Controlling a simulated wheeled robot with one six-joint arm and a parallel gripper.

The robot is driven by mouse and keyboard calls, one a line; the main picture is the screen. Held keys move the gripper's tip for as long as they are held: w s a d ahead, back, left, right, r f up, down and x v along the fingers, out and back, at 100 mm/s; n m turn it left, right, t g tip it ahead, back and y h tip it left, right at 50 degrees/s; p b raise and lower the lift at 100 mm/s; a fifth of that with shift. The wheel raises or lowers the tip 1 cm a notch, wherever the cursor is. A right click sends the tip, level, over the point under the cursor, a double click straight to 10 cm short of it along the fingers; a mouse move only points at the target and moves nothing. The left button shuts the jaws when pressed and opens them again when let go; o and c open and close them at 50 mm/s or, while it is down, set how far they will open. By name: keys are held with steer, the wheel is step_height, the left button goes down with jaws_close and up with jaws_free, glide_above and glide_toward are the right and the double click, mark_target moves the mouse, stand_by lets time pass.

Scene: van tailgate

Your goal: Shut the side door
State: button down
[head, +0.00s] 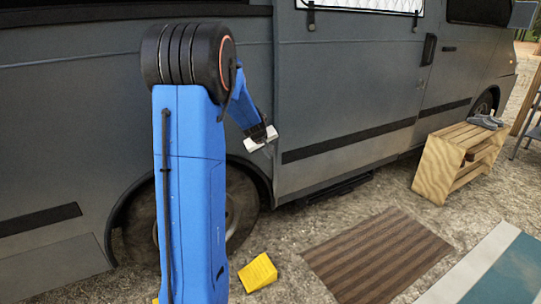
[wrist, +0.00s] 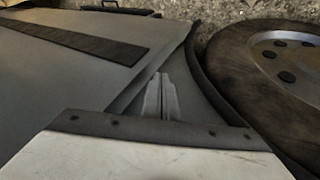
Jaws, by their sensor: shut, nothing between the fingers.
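The side door (head: 345,105) is a dark grey panel in the van's side, with a black trim strip low across it and a black handle (head: 428,50) near its right edge. Its left edge is a vertical line just right of the rear wheel. I cannot tell whether it sits fully flush with the body. My gripper (head: 265,139) is in front of the van's side, close to that left edge and above the wheel arch. In the wrist view the door (wrist: 75,75) fills the left, and my fingers (wrist: 162,85) are together and empty. Contact with the panel cannot be made out.
The rear wheel (head: 240,205) is below my gripper and also shows in the wrist view (wrist: 275,60). A dark step (head: 335,189) is under the door. A yellow chock (head: 258,272), a striped mat (head: 375,255) and a wooden crate (head: 437,170) with shoes stand on the gravel.

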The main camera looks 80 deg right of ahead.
steer(key=w+v, duration=0.1)
steer(key=v, duration=0.9)
steer(key=shift+a, duration=0.35)
steer(key=shift+w, duration=0.15)
